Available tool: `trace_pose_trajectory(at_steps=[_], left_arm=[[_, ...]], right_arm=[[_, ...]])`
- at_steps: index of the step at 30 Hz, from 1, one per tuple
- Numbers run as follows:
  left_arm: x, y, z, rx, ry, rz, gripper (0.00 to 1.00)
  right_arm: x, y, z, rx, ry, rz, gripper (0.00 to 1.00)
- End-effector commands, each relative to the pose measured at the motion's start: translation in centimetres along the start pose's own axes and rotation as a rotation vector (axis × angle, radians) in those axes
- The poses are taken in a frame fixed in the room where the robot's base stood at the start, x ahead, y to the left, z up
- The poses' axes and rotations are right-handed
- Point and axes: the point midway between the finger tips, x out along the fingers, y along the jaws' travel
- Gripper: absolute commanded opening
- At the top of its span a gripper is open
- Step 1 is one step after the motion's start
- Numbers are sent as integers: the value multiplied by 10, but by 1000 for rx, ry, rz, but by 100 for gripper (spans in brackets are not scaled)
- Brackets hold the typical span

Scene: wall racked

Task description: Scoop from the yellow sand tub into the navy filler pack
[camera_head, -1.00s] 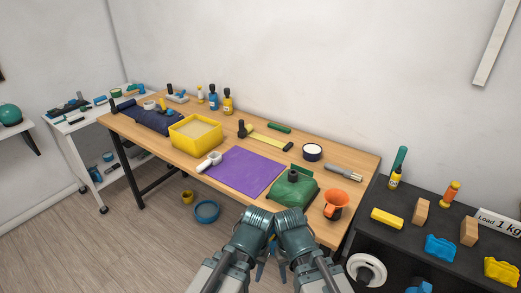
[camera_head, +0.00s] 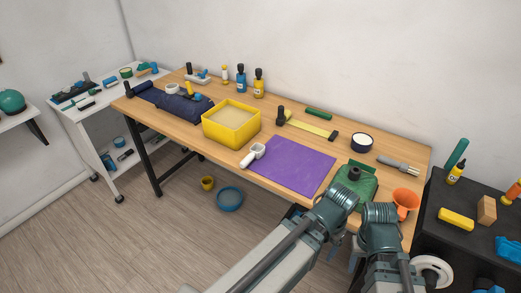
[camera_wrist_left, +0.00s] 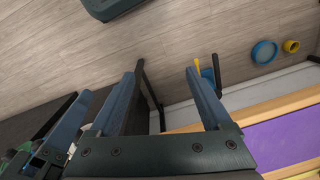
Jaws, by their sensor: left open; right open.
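The yellow sand tub (camera_head: 231,125) stands on the wooden table, filled with pale sand. A white scoop (camera_head: 254,154) lies at the left edge of the purple mat (camera_head: 292,167), in front of the tub. A navy pack (camera_head: 178,103) lies flat left of the tub, with small tools on it; I cannot see an opening. My left gripper (camera_wrist_left: 160,74) is open and empty, over the floor in front of the table in its wrist view. My right gripper (camera_head: 357,250) is open beside it, low near the table's front right. Both are far from tub and scoop.
A green canister (camera_head: 362,190) and orange funnel (camera_head: 405,199) stand at the table's right end, close to my arms. Bottles (camera_head: 241,78) and a tape roll (camera_head: 362,142) stand at the back. A dark shelf (camera_head: 440,207) is at right. The purple mat is mostly clear.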

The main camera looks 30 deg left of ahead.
Motion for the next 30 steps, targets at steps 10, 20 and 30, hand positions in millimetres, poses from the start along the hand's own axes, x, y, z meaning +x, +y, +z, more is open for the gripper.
trace_pose_trajectory(at_steps=[10, 20, 30], left_arm=[[18, -109, -63, -18, 426, 259, 98], [-5, -255, -71, -118, 869, 180, 98], [-33, -393, -19, -258, 1162, -72, 98]], right_arm=[[36, -3, -2, 0, 0, 0, 50], [59, -6, -3, 0, 0, 0, 50], [76, -7, -4, 0, 0, 0, 50]])
